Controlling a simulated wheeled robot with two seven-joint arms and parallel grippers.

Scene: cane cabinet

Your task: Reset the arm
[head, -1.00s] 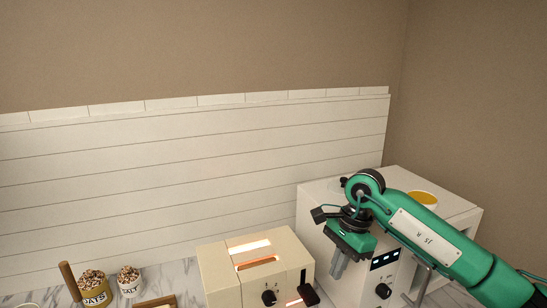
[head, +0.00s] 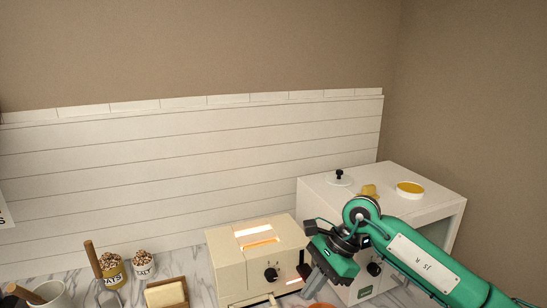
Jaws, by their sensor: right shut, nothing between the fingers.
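My right gripper (head: 312,281) is at the end of the green right arm (head: 410,252), which comes in from the lower right. It is shut and empty, pointing down in front of the gap between the toaster and the white cabinet-like appliance. My left gripper is not in the head view.
A cream toaster (head: 255,259) with glowing slots stands beside the gripper. Jars (head: 143,264) and a wooden holder (head: 167,293) stand left on the marble counter.

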